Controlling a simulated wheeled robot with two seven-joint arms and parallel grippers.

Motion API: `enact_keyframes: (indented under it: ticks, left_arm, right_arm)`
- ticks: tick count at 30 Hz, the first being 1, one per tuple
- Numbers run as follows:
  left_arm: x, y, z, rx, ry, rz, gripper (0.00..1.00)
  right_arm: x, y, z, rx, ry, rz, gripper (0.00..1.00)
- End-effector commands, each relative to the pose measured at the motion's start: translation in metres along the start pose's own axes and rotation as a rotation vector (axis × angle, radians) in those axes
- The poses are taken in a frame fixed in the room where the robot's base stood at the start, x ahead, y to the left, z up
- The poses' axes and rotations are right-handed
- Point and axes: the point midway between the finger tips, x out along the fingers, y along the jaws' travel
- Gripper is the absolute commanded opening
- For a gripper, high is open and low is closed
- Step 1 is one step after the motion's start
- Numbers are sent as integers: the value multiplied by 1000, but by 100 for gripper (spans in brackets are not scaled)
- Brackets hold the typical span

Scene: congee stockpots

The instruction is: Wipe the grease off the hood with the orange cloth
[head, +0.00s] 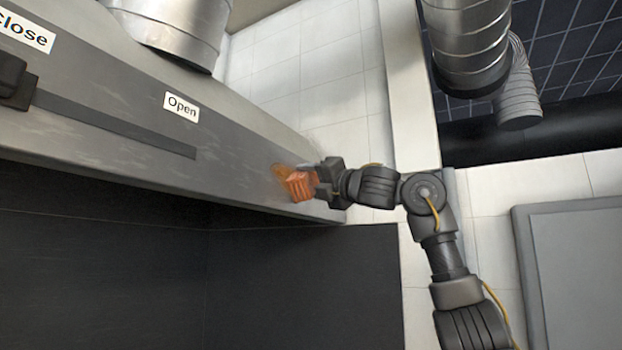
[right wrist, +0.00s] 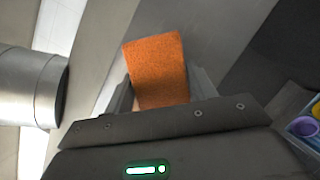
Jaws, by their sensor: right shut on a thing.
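The grey metal hood (head: 130,110) runs across the left of the head view, its front face carrying "Open" and "Close" labels. My right gripper (head: 316,184) is shut on the orange cloth (head: 298,186) at the right end of that face. A brownish-orange smear of grease (head: 281,172) shows beside the cloth's upper left. The cloth seems to lie against the face; exact contact is hard to tell. In the right wrist view the cloth (right wrist: 157,70) stands between the fingers before the grey hood surface (right wrist: 205,35). My left gripper is not in view.
A dark slider handle (head: 18,82) sits on a track on the hood face. A silver duct (head: 175,28) rises above the hood, and another duct (head: 470,45) hangs at the upper right. A grey panel (head: 575,270) is at the right. Colourful items (right wrist: 305,125) show at the wrist view's right edge.

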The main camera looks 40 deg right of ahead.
Motion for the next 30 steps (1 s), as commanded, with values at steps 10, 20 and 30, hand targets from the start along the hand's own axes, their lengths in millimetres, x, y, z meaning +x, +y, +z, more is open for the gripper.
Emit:
enact_keyframes:
  ticks: [10,20,30]
  left_arm:
    - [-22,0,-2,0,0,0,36]
    - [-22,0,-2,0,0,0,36]
    - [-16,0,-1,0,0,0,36]
  right_arm:
    - [10,-18,21,2,1,-3,38]
    - [8,-22,23,-1,1,-1,38]
    - [3,-11,10,-2,1,2,38]
